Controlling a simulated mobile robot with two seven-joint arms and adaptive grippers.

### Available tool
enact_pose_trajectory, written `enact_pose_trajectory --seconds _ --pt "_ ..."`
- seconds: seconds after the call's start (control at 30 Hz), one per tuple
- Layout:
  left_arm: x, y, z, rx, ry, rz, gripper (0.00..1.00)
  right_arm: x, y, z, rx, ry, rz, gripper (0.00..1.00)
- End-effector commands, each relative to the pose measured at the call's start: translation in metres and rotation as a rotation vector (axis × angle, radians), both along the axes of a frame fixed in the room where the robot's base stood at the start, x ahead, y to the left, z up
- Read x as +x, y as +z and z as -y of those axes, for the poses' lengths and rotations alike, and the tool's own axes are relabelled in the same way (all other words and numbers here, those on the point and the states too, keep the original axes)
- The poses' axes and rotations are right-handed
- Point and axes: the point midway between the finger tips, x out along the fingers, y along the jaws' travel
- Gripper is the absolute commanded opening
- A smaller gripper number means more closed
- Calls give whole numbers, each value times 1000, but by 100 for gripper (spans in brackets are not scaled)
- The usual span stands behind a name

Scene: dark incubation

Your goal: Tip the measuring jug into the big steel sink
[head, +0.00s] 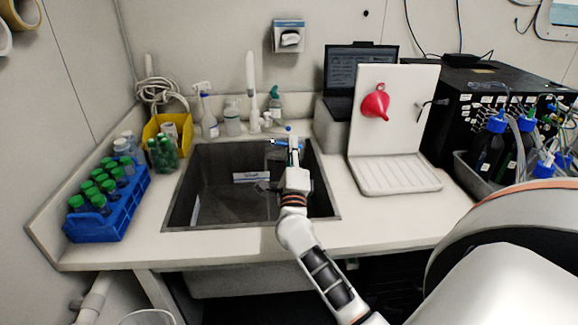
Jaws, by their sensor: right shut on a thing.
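The big steel sink (205,195) is a dark rectangular basin set in the pale counter, left of centre. My right gripper (294,154) is above the right part of the sink, near its back edge. It is shut on a small, partly hidden thing with blue on it (282,142), which I take to be the measuring jug. Its outline, tilt and contents are too small to tell. My left gripper is not in view.
A blue rack of green-capped bottles (108,207) and a yellow bin (155,137) stand left of the sink. Spray bottles (208,117) and a tap (252,92) stand behind it. A white drying rack with a red funnel (375,105) is on the right.

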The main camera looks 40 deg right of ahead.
Motion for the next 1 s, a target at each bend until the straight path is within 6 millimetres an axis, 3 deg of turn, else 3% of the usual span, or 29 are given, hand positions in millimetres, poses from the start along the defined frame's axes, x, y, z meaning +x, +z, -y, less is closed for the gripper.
enact_pose_trajectory --seconds 0.43,1.0 --pt "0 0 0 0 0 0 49 0 1 0 -4 0 -1 0" --pt "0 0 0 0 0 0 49 6 12 -11 -137 0 -83 0"
